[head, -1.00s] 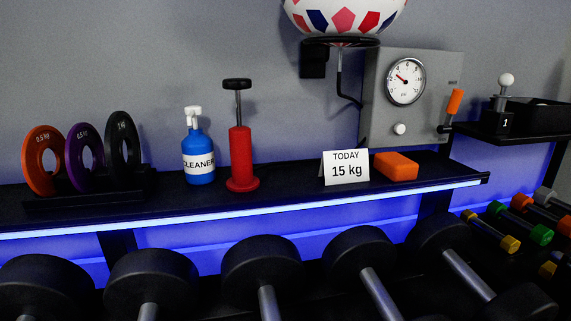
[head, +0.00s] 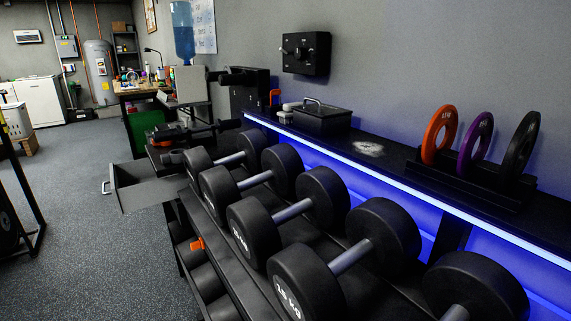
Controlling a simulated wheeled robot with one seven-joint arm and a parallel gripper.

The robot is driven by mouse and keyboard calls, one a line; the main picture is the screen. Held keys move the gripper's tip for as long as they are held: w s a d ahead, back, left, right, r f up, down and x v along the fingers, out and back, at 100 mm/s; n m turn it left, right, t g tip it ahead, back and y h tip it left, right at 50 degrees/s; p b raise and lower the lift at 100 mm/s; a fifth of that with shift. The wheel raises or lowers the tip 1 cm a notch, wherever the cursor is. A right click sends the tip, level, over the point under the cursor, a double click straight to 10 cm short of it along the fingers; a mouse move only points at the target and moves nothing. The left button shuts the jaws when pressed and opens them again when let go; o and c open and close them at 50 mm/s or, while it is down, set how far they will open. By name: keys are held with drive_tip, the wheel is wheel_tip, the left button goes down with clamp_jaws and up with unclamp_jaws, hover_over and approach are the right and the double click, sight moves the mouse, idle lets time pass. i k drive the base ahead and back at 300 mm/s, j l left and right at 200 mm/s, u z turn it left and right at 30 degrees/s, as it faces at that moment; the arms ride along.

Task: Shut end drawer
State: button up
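The end drawer (head: 150,194) is a dark grey box at the far end of the dumbbell rack, in the left part of the head view. It stands pulled out toward the left, over the floor. A pale bar handle (head: 105,187) sits on its front. The drawer looks empty where its inside shows; its right end is hidden by the rack and dumbbells. My gripper is not in view.
The rack carries several black dumbbells (head: 380,235). The shelf above holds a black lidded box (head: 322,118) and orange, purple and black plates (head: 479,143). Grey floor (head: 75,225) left of the rack is open. A dark frame (head: 20,190) stands at the left edge.

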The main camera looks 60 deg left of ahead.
sight(148, 179)
drive_tip(key=u, duration=2.7)
drive_tip(key=i+j, duration=0.55)
drive_tip(key=i, duration=0.2)
drive_tip(key=i+j, duration=0.55)
drive_tip(key=i, duration=0.2)
drive_tip(key=i+j+z, duration=0.1)
drive_tip(key=i+j, duration=0.45)
drive_tip(key=i, duration=0.2)
